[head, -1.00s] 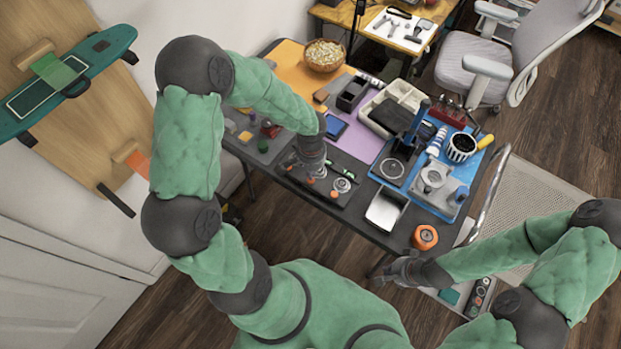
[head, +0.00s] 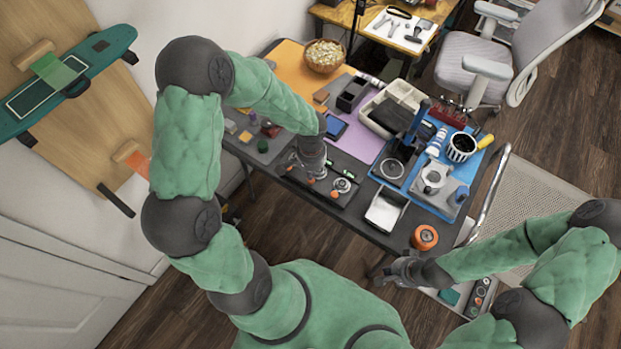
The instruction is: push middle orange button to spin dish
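A dark panel (head: 350,203) lies along the table's front edge, with small orange buttons on its front side. The middle orange button (head: 311,181) shows just below my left gripper (head: 296,166); another orange button (head: 334,194) is to its right. A round metallic dish (head: 341,185) sits on the panel's right part. My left gripper points down over the panel's left and middle part and hides some of it. I cannot tell whether it touches a button, nor how far its fingers are apart. My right gripper (head: 388,273) is off the table's front edge, small and unclear.
An orange roll (head: 424,238) and a metal tray (head: 386,210) stand right of the panel. A blue mat (head: 449,208) with tools lies further right. A wooden bowl (head: 324,56) is at the back. A purple mat (head: 357,145) has some free room behind the panel.

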